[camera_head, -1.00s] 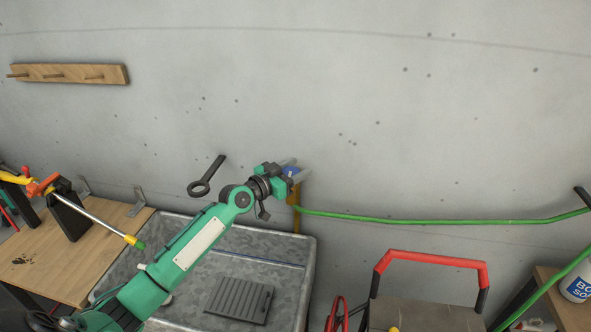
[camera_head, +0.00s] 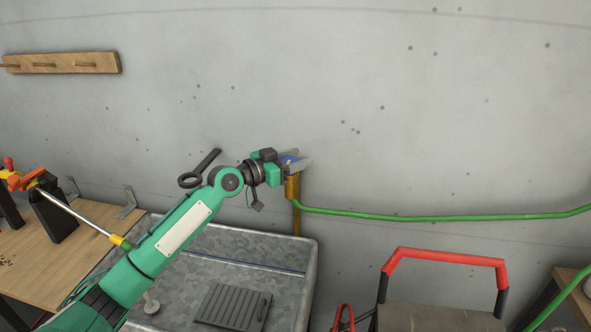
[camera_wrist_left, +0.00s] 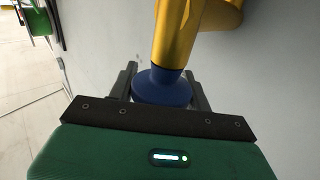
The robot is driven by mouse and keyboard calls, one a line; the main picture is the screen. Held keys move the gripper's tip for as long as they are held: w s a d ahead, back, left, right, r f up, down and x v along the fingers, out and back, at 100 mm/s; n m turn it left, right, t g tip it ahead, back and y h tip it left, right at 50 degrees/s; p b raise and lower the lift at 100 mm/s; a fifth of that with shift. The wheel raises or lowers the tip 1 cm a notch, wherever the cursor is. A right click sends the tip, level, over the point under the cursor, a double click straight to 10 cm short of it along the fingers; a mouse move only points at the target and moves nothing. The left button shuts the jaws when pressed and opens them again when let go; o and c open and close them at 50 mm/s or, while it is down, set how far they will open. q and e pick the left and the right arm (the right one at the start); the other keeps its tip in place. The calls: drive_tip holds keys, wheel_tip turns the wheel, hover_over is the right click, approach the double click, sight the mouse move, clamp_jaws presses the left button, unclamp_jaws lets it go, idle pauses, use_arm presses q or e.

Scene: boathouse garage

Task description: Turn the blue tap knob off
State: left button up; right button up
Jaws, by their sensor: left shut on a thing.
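The blue tap knob (camera_head: 289,159) sits at the top of a brass tap (camera_head: 292,188) by the grey wall. My left gripper (camera_head: 297,163) is shut on the knob, and its fingers hide much of it in the head view. In the left wrist view the round blue knob (camera_wrist_left: 162,88) lies between the two dark fingers of my left gripper (camera_wrist_left: 165,86), with the yellow tap body (camera_wrist_left: 172,38) beyond it. My right gripper does not show.
A green hose (camera_head: 430,217) runs right from the tap along the wall. A grey metal sink (camera_head: 306,262) stands below my left arm. A wooden bench (camera_head: 75,262) is at left. A red-handled chair-like object (camera_head: 450,256) is at lower right.

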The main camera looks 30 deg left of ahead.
use_arm(q)
drive_tip(key=shift+r, duration=0.1)
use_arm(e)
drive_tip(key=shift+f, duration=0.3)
use_arm(q)
drive_tip(key=o, duration=1)
drive_tip(key=shift+c, duration=0.2)
drive_tip(key=shift+s+a+f, duration=0.15)
drive_tip(key=shift+s+f, duration=0.05)
drive_tip(key=b+v, duration=0.6)
drive_tip(key=v, duration=0.7)
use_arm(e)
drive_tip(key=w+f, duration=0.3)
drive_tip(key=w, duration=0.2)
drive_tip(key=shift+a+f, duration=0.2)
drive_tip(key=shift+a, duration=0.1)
